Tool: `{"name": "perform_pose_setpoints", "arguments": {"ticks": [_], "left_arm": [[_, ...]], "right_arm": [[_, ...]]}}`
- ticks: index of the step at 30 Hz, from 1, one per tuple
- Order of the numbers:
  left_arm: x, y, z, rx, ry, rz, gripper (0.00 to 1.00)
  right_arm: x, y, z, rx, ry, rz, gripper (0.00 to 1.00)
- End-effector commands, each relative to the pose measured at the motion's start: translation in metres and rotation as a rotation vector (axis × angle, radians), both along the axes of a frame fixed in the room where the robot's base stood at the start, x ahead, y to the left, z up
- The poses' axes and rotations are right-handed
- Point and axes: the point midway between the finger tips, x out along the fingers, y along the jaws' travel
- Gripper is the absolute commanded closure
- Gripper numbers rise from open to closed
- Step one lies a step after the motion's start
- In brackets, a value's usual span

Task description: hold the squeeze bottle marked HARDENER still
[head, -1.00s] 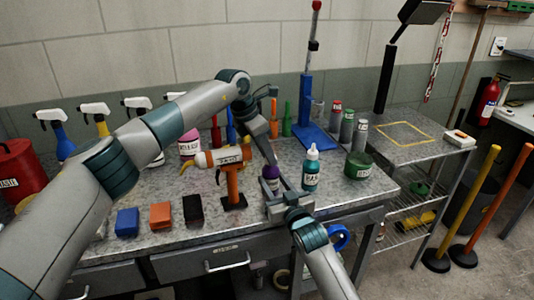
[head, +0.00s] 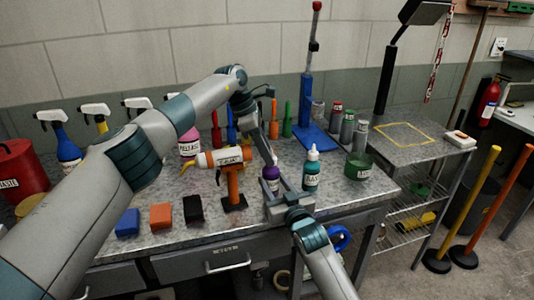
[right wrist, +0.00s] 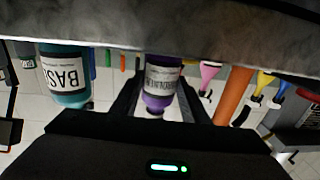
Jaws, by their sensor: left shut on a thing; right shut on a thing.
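The squeeze bottle marked HARDENER (head: 270,178) is purple and stands upright at the table's front. In the right wrist view the bottle (right wrist: 162,82) appears upside down between my right gripper's fingers, its label partly readable. My right gripper (head: 286,196) is shut on its body. My left gripper (head: 271,158) reaches down from behind to the bottle's top and is shut there. Its fingers hide the nozzle, so I cannot tell exactly what part they grip. The teal BASE bottle (head: 312,172) with a white nozzle stands just right, apart from the HARDENER bottle.
An orange-handled tool on a stand (head: 232,180) is close on the left. Blue (head: 128,222), orange (head: 160,215) and black (head: 193,210) blocks lie along the front edge. A green cup (head: 358,166) stands right, and a blue press stand (head: 312,130) behind.

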Motion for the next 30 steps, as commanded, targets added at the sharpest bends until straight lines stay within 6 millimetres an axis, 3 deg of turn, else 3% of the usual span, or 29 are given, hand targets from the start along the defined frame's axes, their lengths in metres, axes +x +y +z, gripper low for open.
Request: {"name": "perform_pose_setpoints", "arguments": {"ticks": [4,5,7,20,30], "left_arm": [[0.000,0.001,0.000,0.000,-0.001,0.002,0.97],[0.000,0.001,0.000,0.000,-0.001,0.002,0.72],[0.000,0.001,0.000,0.000,-0.001,0.002,0.55],[0.000,0.002,0.004,0.000,-0.001,0.003,0.55],[0.000,0.017,0.042,-0.001,-0.003,0.003,0.55]], "right_arm": [[0.000,0.000,0.000,0.001,0.000,0.000,0.86],[0.000,0.000,0.000,0.001,0.000,0.000,0.86],[0.000,0.000,0.000,0.001,0.000,0.000,0.86],[0.000,0.000,0.000,0.001,0.000,0.000,0.86],[0.000,0.000,0.000,0.001,0.000,0.000,0.86]]}}
